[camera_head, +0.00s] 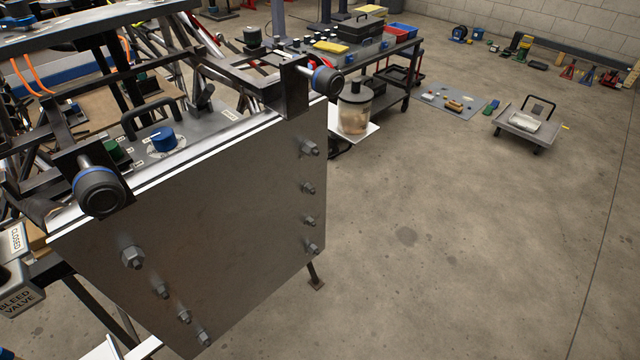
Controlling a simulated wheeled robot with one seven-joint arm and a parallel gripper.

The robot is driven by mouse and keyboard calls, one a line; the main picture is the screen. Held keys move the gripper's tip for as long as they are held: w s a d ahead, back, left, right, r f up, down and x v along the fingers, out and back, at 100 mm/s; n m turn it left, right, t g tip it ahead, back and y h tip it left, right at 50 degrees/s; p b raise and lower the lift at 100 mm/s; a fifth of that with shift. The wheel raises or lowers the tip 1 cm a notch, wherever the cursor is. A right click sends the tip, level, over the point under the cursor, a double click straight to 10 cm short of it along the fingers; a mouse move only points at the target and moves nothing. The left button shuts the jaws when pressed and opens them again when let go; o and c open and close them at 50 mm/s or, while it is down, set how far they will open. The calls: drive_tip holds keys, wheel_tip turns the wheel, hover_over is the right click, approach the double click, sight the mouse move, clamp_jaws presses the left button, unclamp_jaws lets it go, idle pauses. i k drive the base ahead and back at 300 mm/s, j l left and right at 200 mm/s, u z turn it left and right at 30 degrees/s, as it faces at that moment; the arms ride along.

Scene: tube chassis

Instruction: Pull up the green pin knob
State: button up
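A small green part (117,151) shows on the grey top panel at the left, just behind the dark bracket. It is partly hidden, and I cannot tell for sure whether it is the green pin knob. A blue rotary knob (163,139) stands to its right on the same panel, with small white labels around it. My gripper is not in view.
A large grey metal plate (215,225) with several bolts fronts the chassis. Black round-ended rollers with blue rings (99,190) (327,81) stick out above it. A bleed valve box (18,285) is at lower left.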

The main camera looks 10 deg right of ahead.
sight(113, 148)
drive_tip(key=i+l+z, duration=0.35)
drive_tip(key=i+z, duration=0.35)
drive_tip(key=i+l+z, duration=0.1)
drive_tip(key=i+z, duration=0.25)
drive_tip(key=i, duration=1.95)
drive_tip(key=i+l+u, duration=0.1)
drive_tip(key=i, duration=1.8)
drive_tip(key=i+u, duration=0.1)
drive_tip(key=u, duration=0.8)
drive_tip(key=i+l+u, duration=0.1)
drive_tip(key=u, duration=0.35)
drive_tip(key=i+l+u, duration=0.1)
drive_tip(key=u, duration=3.25)
drive_tip(key=i+l+u, duration=0.1)
drive_tip(key=i+l, duration=0.15)
drive_tip(key=i+l+u, duration=0.15)
drive_tip(key=l, duration=0.3)
drive_tip(key=i+l+u, duration=0.1)
drive_tip(key=i+l, duration=0.25)
drive_tip(key=i+l+u, duration=0.1)
drive_tip(key=i+l, duration=0.15)
drive_tip(key=l, duration=0.2)
